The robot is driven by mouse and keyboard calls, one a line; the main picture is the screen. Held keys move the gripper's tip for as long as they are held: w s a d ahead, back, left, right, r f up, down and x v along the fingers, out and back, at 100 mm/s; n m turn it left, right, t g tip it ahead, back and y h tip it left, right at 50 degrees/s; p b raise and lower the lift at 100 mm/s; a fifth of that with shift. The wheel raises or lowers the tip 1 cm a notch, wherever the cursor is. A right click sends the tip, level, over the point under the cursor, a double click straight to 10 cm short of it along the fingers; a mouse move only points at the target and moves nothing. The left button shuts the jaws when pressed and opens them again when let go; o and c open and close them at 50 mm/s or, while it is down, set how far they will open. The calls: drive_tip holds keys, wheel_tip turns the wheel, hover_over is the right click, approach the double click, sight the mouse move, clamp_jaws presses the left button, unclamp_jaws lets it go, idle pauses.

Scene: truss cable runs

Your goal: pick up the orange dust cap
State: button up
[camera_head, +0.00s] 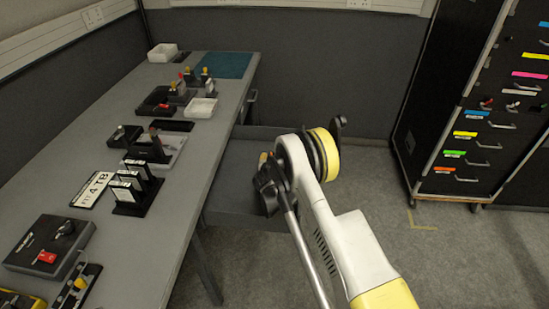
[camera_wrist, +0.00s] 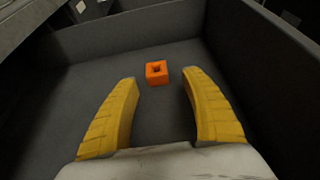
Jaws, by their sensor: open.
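The orange dust cap (camera_wrist: 157,73) is a small square block with a dark hole in its top. In the wrist view it lies on the grey floor of an open drawer, clear of the walls. My gripper (camera_wrist: 159,82) is open and empty. Its two yellow fingers stand apart in the wrist view, with the cap beyond the fingertips and roughly midway between them. In the head view my arm hides part of the drawer, and I cannot see the cap there.
The open grey drawer (camera_head: 232,205) has walls around the cap. The grey workbench (camera_head: 110,238) at left carries a black card rack (camera_head: 138,190), a label plate (camera_head: 91,190), boxes and white trays (camera_head: 200,108). A black drawer cabinet (camera_head: 440,125) stands at right. Open floor lies between.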

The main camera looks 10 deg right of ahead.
drive_tip(key=b+x, duration=0.1)
drive_tip(key=x, duration=0.2)
drive_tip(key=b+x, duration=0.1)
drive_tip(key=shift+w+a+f+b, duration=0.15)
drive_tip(key=shift+w+f+b, duration=0.1)
drive_tip(key=shift+w+b, duration=0.1)
drive_tip(key=shift+w, duration=0.45)
drive_tip(key=c, duration=0.9)
